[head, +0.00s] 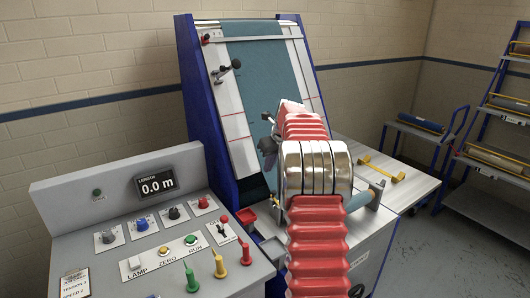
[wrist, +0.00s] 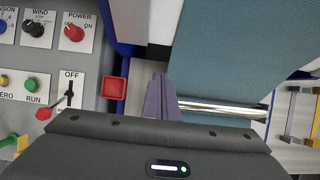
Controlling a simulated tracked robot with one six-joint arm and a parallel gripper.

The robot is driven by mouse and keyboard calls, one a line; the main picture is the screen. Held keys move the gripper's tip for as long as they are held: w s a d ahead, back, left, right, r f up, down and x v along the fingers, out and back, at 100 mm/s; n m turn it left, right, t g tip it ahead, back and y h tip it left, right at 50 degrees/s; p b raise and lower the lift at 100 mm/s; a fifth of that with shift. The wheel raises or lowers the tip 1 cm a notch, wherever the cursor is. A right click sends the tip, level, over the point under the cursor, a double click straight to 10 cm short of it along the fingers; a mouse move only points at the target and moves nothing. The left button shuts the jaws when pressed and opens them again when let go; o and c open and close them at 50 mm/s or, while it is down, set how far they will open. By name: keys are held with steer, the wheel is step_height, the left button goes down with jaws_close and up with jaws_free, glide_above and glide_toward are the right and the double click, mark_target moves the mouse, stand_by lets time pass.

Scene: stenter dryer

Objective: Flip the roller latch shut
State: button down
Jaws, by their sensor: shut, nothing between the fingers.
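My gripper (wrist: 160,80) shows in the wrist view with its two purple-grey fingers together and nothing between them. It is over the gap between the control desk and the blue-grey cloth (wrist: 225,60), just left of a shiny metal roller (wrist: 225,108). In the head view my red-sleeved arm covers the middle of the machine, and I cannot make out the fingertips. A black-knobbed lever (head: 226,70) stands out from the left side of the sloping frame in the head view. I cannot tell whether it is the roller latch; the latch may be hidden behind my arm.
The control desk (head: 105,235) with knobs, buttons and upright coloured handles stands at the left. A small red tray (head: 246,216) lies between desk and machine, also in the wrist view (wrist: 115,87). Yellow-handled bars (head: 380,167) lie on the right table. A roll trolley (head: 425,125) stands behind.

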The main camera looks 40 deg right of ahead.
steer(key=shift+w+r, duration=0.4)
steer(key=shift+r, duration=0.4)
steer(key=shift+w+r, duration=0.4)
steer(key=shift+r, duration=0.45)
steer(key=shift+w+r, duration=0.4)
steer(key=shift+r, duration=0.4)
steer(key=shift+d, duration=0.1)
steer(key=s+a+f+n+g, duration=0.2)
steer(key=s+a+f+n, duration=0.45)
steer(key=n, duration=0.95)
steer(key=s+a+r+n+t, duration=0.1)
steer(key=s+a+r+n, duration=0.1)
steer(key=s+a+n, duration=0.8)
steer(key=s+a+r+n+t, duration=0.1)
steer(key=s+a+r+n, duration=0.2)
steer(key=s+a+n, duration=0.8)
steer(key=shift+s+a+r+t+y, duration=0.15)
steer(key=shift+s+a, duration=2.1)
steer(key=shift+a, duration=1.85)
steer(key=shift+s+a+r+t+y, duration=0.15)
steer(key=shift+s+a, duration=2.1)
steer(key=shift+a, duration=1.85)
